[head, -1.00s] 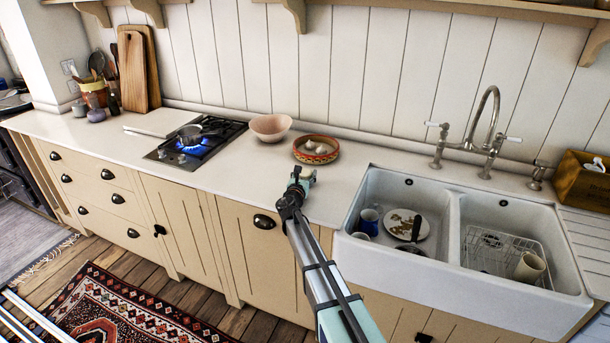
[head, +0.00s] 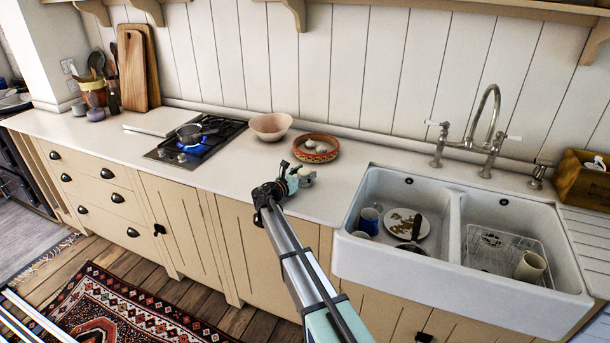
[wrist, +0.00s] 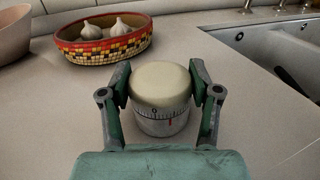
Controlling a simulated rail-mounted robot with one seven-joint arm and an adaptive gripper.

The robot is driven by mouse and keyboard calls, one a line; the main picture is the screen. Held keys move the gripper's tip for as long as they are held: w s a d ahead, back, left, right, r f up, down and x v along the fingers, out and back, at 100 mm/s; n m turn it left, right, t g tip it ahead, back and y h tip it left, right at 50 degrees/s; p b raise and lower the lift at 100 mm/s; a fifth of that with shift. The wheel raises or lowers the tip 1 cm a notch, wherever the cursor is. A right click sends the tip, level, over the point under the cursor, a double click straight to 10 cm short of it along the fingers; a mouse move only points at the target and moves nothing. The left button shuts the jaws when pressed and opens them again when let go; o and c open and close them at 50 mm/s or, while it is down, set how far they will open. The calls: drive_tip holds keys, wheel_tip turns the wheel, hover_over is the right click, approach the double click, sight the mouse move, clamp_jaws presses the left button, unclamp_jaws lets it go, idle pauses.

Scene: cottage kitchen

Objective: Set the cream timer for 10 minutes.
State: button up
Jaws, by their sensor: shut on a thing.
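The cream timer (wrist: 160,84) stands upright on the counter in the wrist view. It has a cream domed cap over a silver base with a dark scale. A 0 shows on the scale, a little left of a red mark on the base. My gripper (wrist: 160,88) is shut on the timer's cap, one finger on each side. In the head view my gripper (head: 294,178) is at the counter's front part, and the timer (head: 307,173) shows only in part beside it.
A patterned bowl (head: 315,156) with garlic bulbs stands just behind the timer. A pink bowl (head: 270,127) is further left. The double sink (head: 346,251) is to the right.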

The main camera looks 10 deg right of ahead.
drive_tip(key=m+g+h, duration=0.1)
drive_tip(key=g, duration=0.1)
drive_tip(key=m+g+h, duration=0.1)
drive_tip(key=m+g, duration=0.1)
drive_tip(key=m+g+h, duration=0.1)
drive_tip(key=g, duration=0.1)
drive_tip(key=shift+w+a, duration=0.1)
drive_tip(key=shift+w, duration=0.15)
drive_tip(key=shift+s+m+g+h, duration=0.2)
drive_tip(key=shift+m+g+h, duration=0.2)
drive_tip(key=shift+m+g, duration=0.75)
drive_tip(key=o, duration=1.2)
drive_tip(key=a, duration=0.4)
drive_tip(key=s+a, duration=0.1)
drive_tip(key=a, duration=0.2)
drive_tip(key=s+a, duration=0.1)
drive_tip(key=a, duration=0.3)
drive_tip(key=shift+a, duration=0.35)
